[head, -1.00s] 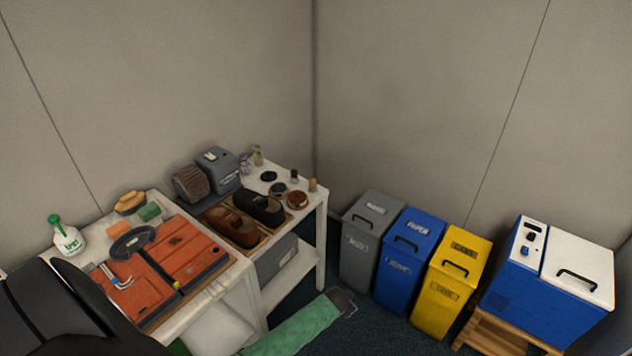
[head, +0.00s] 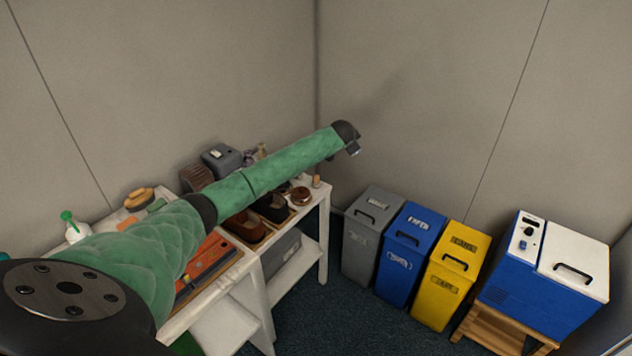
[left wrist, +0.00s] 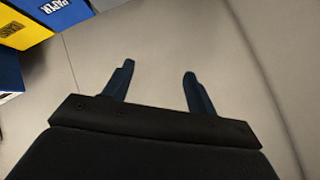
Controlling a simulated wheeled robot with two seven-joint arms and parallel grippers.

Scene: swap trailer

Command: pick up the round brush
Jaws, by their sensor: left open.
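My left arm reaches from the lower left across the tables in the head view. My left gripper (head: 353,149) is beyond the right end of the far table, in the air near the wall, and shows only small there. In the left wrist view its two dark blue fingers (left wrist: 158,70) are apart with nothing between them. A brown round item (head: 301,195) lies on the right end of the white table (head: 325,196); I cannot tell whether it is the round brush. Other small items beside it are partly hidden behind my arm. My right gripper is not in view.
Brown shoes (head: 243,228) stand in a tray on the table. A grey machine (head: 221,160) stands at the back. Grey (head: 368,240), blue (head: 408,255) and yellow (head: 451,275) bins stand right of the table. A blue-white box (head: 545,275) sits on a wooden stand.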

